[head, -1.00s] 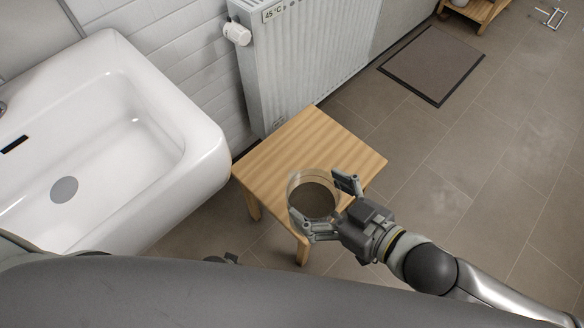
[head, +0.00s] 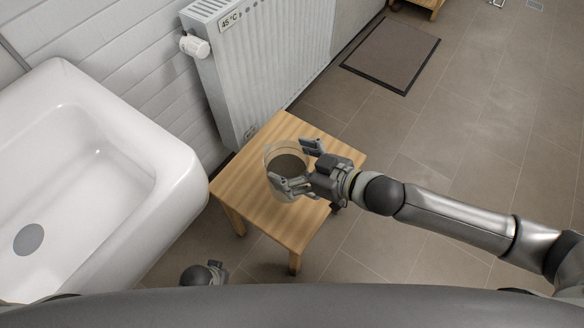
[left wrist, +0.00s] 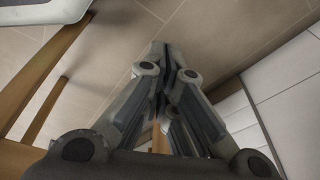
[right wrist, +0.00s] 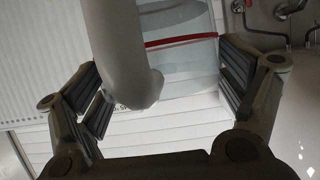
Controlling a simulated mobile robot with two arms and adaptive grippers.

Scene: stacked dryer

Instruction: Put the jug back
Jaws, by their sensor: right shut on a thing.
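The clear jug (head: 285,166) shows in the head view over the wooden stool (head: 239,190), its inside looking dark. In the right wrist view the jug (right wrist: 185,65) has a red band and a thick pale handle (right wrist: 118,50). My right gripper (head: 294,166) is shut on the jug, with fingers on both sides of it. I cannot tell whether the jug touches the stool or hangs just above it. My left gripper (head: 216,270) is low in front of the stool. In the left wrist view its fingers (left wrist: 168,55) are together, and I see nothing between them.
A white sink (head: 150,150) stands left of the stool. A white radiator (head: 270,60) with a valve knob (head: 195,46) is on the wall behind it. A dark mat (head: 392,54) lies on the tiled floor beyond. The floor to the right is clear.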

